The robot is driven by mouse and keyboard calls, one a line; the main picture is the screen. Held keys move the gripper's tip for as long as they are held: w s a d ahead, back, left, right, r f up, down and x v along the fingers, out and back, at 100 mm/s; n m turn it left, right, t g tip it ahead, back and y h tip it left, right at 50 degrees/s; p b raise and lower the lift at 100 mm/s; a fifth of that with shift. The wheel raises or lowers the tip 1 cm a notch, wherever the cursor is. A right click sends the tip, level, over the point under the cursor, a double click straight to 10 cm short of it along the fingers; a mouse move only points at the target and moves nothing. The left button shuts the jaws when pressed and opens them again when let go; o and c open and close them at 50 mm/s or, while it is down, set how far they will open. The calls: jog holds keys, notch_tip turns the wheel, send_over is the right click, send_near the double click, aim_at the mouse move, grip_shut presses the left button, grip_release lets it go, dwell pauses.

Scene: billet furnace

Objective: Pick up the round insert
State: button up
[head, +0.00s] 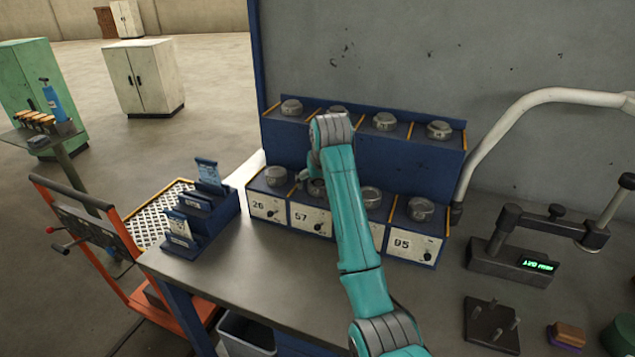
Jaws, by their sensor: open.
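Several grey metal inserts with roundish outlines sit on a blue two-row rack (388,158). In the lower row, one insert (275,176) is above label 26, and another (420,208) is above label 05 or 85. A ring-like one (371,196) shows just right of my arm. Which of them is the round insert I cannot tell. My gripper (308,180) is open at the lower row above label 57, close to a dark round piece there. My teal arm hides part of the gripper and of the rack, so contact cannot be told.
A blue card holder (192,212) stands on the bench's left end. A measuring device with a green display (528,262), a pegged block (492,325) and small blocks (567,335) are on the right. A curved pale pipe (520,112) rises beside the rack. Bench space in front is clear.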

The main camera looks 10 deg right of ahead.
jog(key=shift+w+f, duration=0.1)
jog(key=shift+f, duration=0.05)
jog(key=c, duration=1.6)
grip_shut()
jog(key=shift+r, duration=0.2)
